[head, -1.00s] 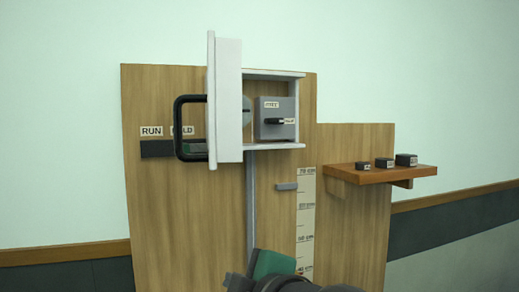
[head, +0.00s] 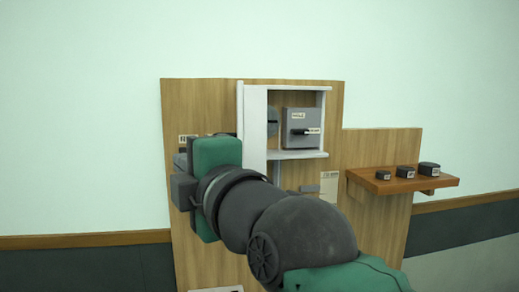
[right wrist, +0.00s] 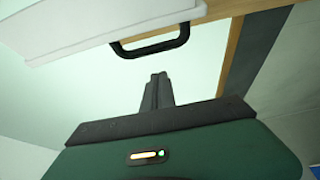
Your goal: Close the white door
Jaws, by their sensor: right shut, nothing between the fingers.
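The white door (head: 255,120) stands open at the left side of a white cabinet (head: 300,155) on the wooden panel. It also shows at the upper left of the right wrist view (right wrist: 85,22), with its black handle (right wrist: 153,50). The handle is hidden in the head view behind my right gripper (head: 181,190), which is in front of the panel, left of the door. In the right wrist view my right gripper's fingers (right wrist: 158,82) are together and empty, pointing toward the handle with an apparent gap. My left gripper is not in view.
Inside the cabinet is a grey box (head: 302,128) with a black knob. A wooden shelf (head: 405,186) at the right holds three small dark blocks. A grey peg (head: 309,188) and a scale strip (head: 330,185) are below the cabinet. My right arm covers much of the lower panel.

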